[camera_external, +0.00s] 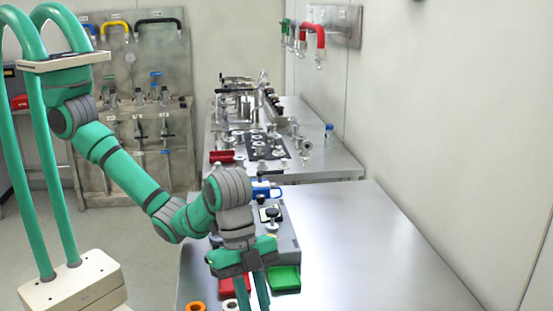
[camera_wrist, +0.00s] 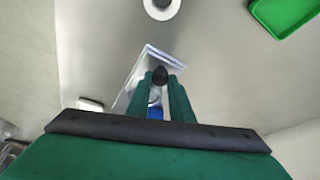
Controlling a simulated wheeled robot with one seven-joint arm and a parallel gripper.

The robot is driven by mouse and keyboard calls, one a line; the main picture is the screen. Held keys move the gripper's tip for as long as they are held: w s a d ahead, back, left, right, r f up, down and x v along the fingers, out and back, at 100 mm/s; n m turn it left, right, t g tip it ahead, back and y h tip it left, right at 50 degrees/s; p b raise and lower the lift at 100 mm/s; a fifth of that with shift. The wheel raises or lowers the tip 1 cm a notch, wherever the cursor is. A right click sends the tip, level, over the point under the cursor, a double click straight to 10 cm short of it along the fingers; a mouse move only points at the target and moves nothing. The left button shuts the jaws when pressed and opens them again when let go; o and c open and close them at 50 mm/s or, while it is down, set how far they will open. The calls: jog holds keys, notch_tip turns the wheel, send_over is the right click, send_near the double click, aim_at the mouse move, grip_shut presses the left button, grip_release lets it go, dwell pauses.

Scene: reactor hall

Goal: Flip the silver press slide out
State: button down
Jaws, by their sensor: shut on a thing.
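In the wrist view, a shiny silver, flat-sided piece (camera_wrist: 150,57) that looks like the press slide lies under and around my fingertips. A small black knob (camera_wrist: 160,75) sits between the tips of my gripper (camera_wrist: 162,80), and the fingers are shut on it. A patch of blue (camera_wrist: 155,112) shows between the fingers, below the knob. In the external view my gripper (camera_external: 255,290) points down at the near end of the table. Its fingertips run off the lower picture edge, so the silver slide is hidden there.
A green tray (camera_external: 285,280) and a red tray (camera_external: 226,285) lie by my gripper. An orange ring (camera_external: 195,307) and a white ring (camera_wrist: 162,7) are nearby. A grey box (camera_external: 287,240) stands behind. The metal table (camera_external: 380,250) is clear to the right.

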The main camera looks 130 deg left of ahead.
jog(key=shift+s+a+f, duration=0.1)
jog(key=shift+s+a, duration=0.05)
jog(key=shift+a, duration=0.05)
jog(key=c, duration=1.6)
grip_release()
jog(key=shift+o, duration=0.2)
jog(key=v, duration=1.1)
jog(key=shift+d, duration=0.15)
